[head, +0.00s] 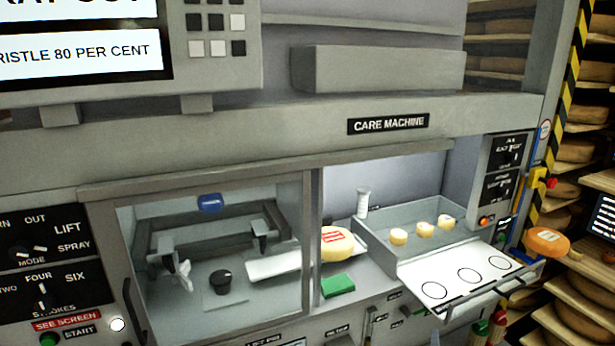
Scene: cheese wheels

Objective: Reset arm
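Neither of my arms nor my grippers shows in the head view. The care machine, labelled on its beam (388,124), fills most of the view. Behind its glass window stand a dark two-armed fixture (205,240), a blue knob (210,202) and a small black pot (221,281). To the right of the window, a yellow cheese wheel with a red label (337,244) sits by a green block (338,285). A grey tray (372,236) holds several small pale cheeses (424,229).
A white panel with circles (435,290) slopes out in front of the tray. Control panels (42,290) flank the machine. An orange cheese wheel (547,241) is at the right, near shelves of cheeses (570,288). Red and green handles (497,318) show at the bottom edge.

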